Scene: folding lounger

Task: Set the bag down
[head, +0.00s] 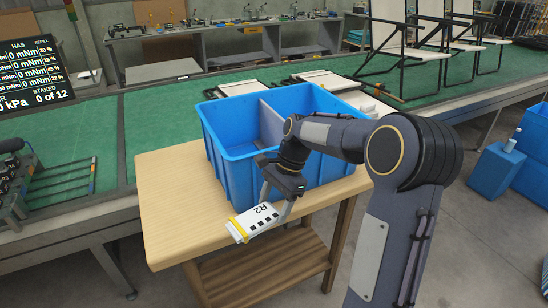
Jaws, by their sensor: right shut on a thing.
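My right gripper (276,206) is shut on a white bag (243,227) with a yellow band, dark square marks and the letters R2. The bag is tilted and shows in front of a blue bin (235,164), over the front edge of the wooden table (168,200). I cannot tell whether the bag touches the table. The bin stands on the table and has a grey divider (271,127) inside. The bin's floor is mostly hidden by its walls and my right arm. My left gripper is not in view.
The table top is bare left of the bin, and a lower shelf (262,268) shows beneath. A green conveyor (160,112) runs behind with lounger frames (390,55) at the right. More blue bins (498,170) stand on the floor at far right.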

